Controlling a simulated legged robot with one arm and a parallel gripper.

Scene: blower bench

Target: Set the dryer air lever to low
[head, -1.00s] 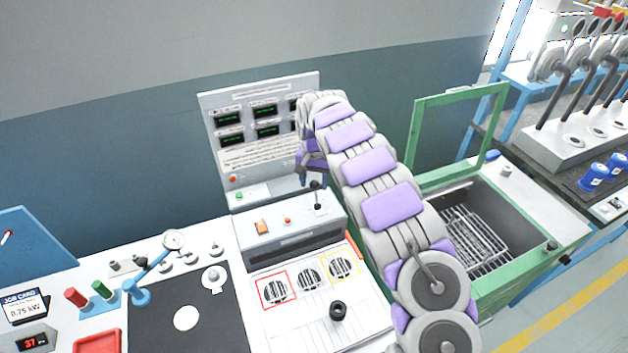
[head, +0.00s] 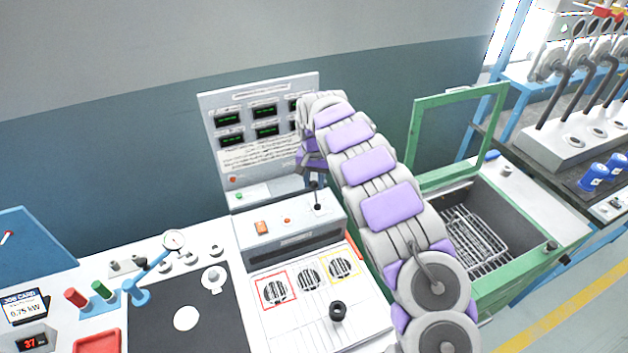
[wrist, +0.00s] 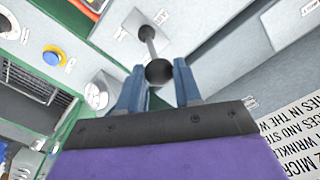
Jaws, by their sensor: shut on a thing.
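The lever (head: 316,198) has a black ball knob on a thin stem and stands on top of the grey-white console box. In the wrist view its black ball (wrist: 158,72) sits between my blue fingertips, with the pale stem running away from it. My gripper (wrist: 160,82) is shut on this ball knob. In the head view my gripper (head: 314,176) is at the lever's top and partly hides the knob. The lever's scale markings are too small to read.
An upright display panel (head: 232,150) stands behind the lever. An orange switch (head: 261,227) is left of it on the console. A black knob (head: 338,311) is on the white vented panel in front. A green-framed open bin (head: 470,235) is to the right.

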